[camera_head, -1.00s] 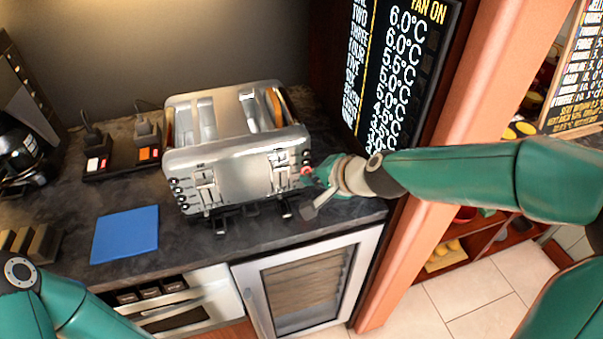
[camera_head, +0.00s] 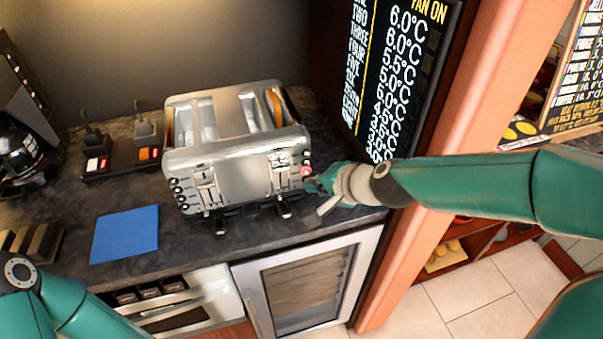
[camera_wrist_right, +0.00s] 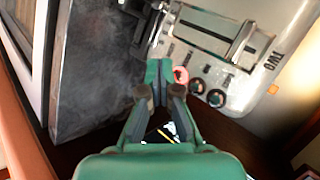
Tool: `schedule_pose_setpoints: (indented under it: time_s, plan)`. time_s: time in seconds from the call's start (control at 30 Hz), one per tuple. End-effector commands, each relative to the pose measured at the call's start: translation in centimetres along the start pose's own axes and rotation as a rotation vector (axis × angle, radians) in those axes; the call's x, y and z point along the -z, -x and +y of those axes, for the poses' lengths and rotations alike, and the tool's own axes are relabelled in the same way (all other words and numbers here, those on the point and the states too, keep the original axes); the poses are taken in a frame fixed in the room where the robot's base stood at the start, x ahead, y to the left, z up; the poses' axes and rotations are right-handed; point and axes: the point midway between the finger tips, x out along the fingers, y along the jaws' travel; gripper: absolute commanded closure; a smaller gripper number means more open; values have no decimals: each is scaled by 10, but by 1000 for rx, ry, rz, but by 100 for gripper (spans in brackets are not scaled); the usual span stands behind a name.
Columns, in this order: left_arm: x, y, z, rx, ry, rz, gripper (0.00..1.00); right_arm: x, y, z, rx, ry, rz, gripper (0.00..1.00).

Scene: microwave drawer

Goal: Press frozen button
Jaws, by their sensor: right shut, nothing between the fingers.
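A silver toaster (camera_head: 236,165) stands on the dark counter. Columns of small round buttons run down its front at both ends. One button in the right column has a glowing red ring (camera_head: 306,171); its label is too small to read. The ring (camera_wrist_right: 181,75) also shows in the right wrist view, just right of my fingertips, with darker buttons beside it. My right gripper (camera_head: 314,184) is shut and empty, close to the toaster's right front corner. In the wrist view its green fingertips (camera_wrist_right: 159,76) are together; I cannot tell whether they touch the toaster. My left gripper is out of view.
Two black toaster levers (camera_head: 283,209) stick out in front. A blue cloth or mat (camera_head: 125,235) lies on the counter at left. A menu board (camera_head: 395,75) and an orange post (camera_head: 470,115) stand at right, behind my right arm.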

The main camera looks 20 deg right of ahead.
Motion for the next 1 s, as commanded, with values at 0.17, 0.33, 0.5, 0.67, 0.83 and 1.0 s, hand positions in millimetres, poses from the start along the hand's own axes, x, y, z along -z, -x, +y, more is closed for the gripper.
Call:
schedule_pose_setpoints:
  time_s: [0.17, 0.33, 0.5, 0.67, 0.83, 1.0]
  plan:
    - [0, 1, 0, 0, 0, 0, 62, -7, 11, 9, -7, -1, 1, 100]
    - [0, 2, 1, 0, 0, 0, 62, -16, 24, 20, -16, -3, -3, 100]
    - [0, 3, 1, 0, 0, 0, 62, -23, 32, 27, -23, -6, -9, 100]
    - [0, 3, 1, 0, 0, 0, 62, -25, 34, 29, -24, -6, -11, 100]
    - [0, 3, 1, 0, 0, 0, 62, -25, 34, 29, -24, -6, -11, 100]
    - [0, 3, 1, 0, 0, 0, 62, -25, 34, 29, -24, -5, -11, 100]
